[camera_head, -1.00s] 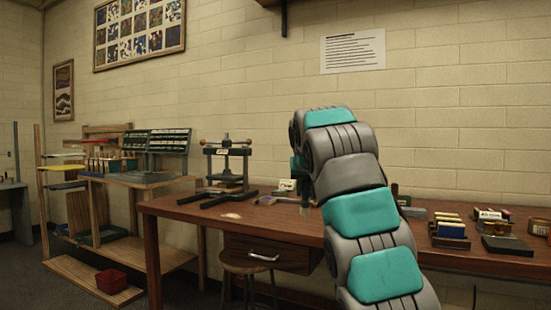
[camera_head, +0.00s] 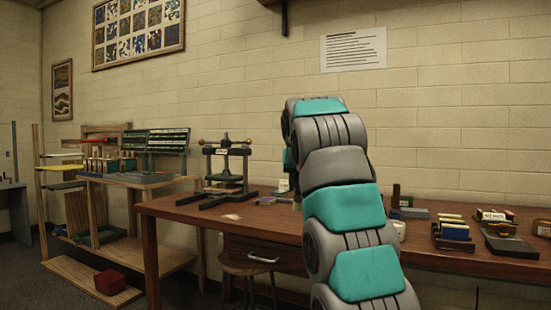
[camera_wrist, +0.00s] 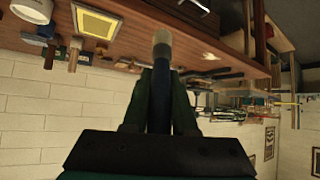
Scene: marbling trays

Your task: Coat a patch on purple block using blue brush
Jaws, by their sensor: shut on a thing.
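In the wrist view, my gripper (camera_wrist: 160,72) is shut on a slim upright tool with a dark bluish handle and a pale, rounded tip, which looks like the blue brush (camera_wrist: 162,44). Its tip extends past the dark green fingers, against the brown tabletop in the picture. I cannot tell whether the tip touches anything. In the head view, my arm hides most of the gripper and brush.
The wooden table (camera_head: 262,223) carries a dark press (camera_head: 227,172) at left. Right of my arm are a pale cup (camera_head: 399,229), a blue block (camera_head: 456,232) in a holder and a dark slab (camera_head: 511,246).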

